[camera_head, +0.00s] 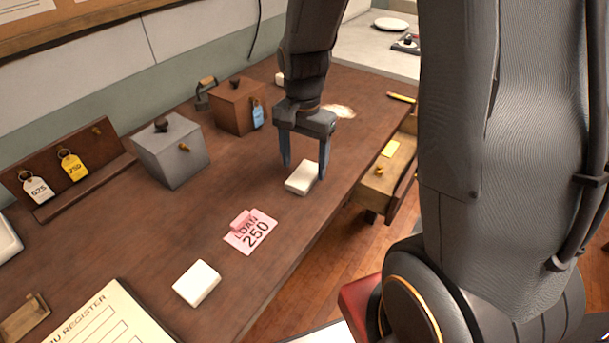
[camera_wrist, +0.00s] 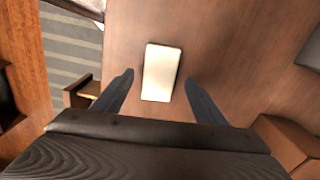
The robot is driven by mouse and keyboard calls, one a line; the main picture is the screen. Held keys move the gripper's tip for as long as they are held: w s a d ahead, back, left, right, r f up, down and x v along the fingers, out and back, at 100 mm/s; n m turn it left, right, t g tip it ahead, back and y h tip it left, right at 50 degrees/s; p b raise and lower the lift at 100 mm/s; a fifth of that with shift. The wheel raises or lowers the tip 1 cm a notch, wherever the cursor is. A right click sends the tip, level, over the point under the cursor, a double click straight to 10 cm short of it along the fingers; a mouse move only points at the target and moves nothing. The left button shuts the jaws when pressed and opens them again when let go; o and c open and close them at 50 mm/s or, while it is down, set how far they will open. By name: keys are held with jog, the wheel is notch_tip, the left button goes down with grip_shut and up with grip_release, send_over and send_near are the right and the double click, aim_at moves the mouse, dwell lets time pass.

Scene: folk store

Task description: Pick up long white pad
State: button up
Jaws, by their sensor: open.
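A white pad (camera_head: 301,178) lies flat on the brown counter under my gripper. My gripper (camera_head: 304,171) points down with its two fingers apart, one on each side of that pad. In the wrist view the same pad (camera_wrist: 161,72) is a longish rectangle lying between and just beyond the fingertips of my open gripper (camera_wrist: 159,77). Nothing is held, and I cannot tell how high the fingertips are above the counter. A second white pad (camera_head: 197,283) lies nearer the front of the counter. A small white block (camera_head: 280,79) at the back is partly hidden by my arm.
A pink LOAN 250 card (camera_head: 251,233) lies between the two pads. A grey box (camera_head: 171,152) and a brown box (camera_head: 238,106) stand left of my gripper. An open drawer (camera_head: 373,186) sticks out at the right edge. A register sheet (camera_head: 112,322) lies in front.

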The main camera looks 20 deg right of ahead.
aim_at(304, 174)
jog(key=shift+d+f, duration=0.1)
jog(key=shift+f, duration=1.25)
jog(key=c, duration=1.1)
notch_tip(304, 174, up, 10)
jog(key=shift+r+b, duration=0.1)
jog(key=shift+b, duration=0.5)
